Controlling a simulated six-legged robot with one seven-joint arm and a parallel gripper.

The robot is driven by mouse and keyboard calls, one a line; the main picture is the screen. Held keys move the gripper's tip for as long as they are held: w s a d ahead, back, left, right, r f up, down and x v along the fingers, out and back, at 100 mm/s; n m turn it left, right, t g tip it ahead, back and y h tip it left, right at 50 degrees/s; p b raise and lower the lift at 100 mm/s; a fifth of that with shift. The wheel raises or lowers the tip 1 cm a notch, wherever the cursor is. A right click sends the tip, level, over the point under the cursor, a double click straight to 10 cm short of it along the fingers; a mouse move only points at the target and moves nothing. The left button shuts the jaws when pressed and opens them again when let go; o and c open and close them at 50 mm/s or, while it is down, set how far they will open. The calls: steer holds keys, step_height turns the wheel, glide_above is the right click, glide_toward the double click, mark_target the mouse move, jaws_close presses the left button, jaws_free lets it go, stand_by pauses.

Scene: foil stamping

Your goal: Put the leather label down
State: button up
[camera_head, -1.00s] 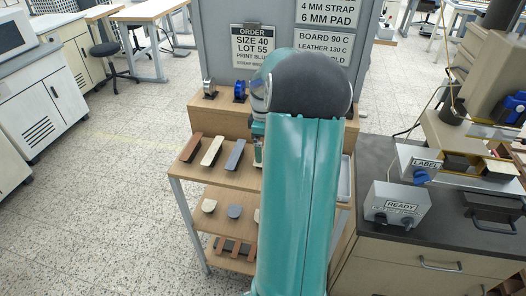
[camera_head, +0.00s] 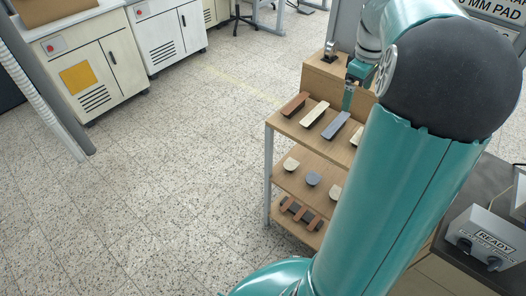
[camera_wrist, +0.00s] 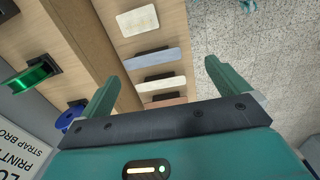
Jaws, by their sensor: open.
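My gripper (camera_head: 348,98) is over the wooden rack's top shelf in the head view. In the wrist view my gripper (camera_wrist: 162,75) is open, its two green fingers wide apart with nothing between the tips. Beyond them lie a brown strip (camera_wrist: 165,99), a cream strip (camera_wrist: 161,84), a blue-grey strip (camera_wrist: 150,58) and a squarer cream piece (camera_wrist: 137,20). The head view shows the brown strip (camera_head: 294,104), cream strip (camera_head: 314,114) and grey strip (camera_head: 336,125) side by side. I cannot tell which piece, if any, is the leather label.
The rack's lower shelf (camera_head: 290,179) holds small rounded pieces. A green spool (camera_wrist: 33,76) and a blue spool (camera_wrist: 68,121) sit beside the shelf. A READY box (camera_head: 488,238) stands on the right counter. The floor (camera_head: 180,190) left of the rack is clear.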

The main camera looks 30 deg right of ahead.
steer(key=s+a+r+m+t, duration=0.1)
steer(key=s+a+r+t, duration=0.1)
steer(key=a, duration=1.2)
steer(key=s+a+r+m+t, duration=0.1)
steer(key=s+a+r+m, duration=0.15)
steer(key=a, duration=1.05)
steer(key=s+a+f+t, duration=0.2)
steer(key=s+a, duration=0.3)
steer(key=a, duration=0.3)
steer(key=shift+s+a+y, duration=0.2)
steer(key=shift+y, duration=0.1)
steer(key=shift+s+a+f+m, duration=0.2)
steer(key=shift+a+m, duration=0.05)
steer(key=shift+m, duration=0.1)
steer(key=c, duration=0.3)
steer(key=shift+f, duration=0.1)
steer(key=c, duration=0.3)
steer(key=m+g, duration=0.5)
steer(key=m, duration=0.8)
glide_above(355, 140)
step_height(355, 140, down, 5)
steer(key=shift+c, duration=0.2)
steer(key=f, duration=0.8)
steer(key=d+f, duration=0.1)
steer(key=f, duration=0.4)
steer(key=shift+s+f, duration=0.1)
steer(key=shift+s, duration=0.3)
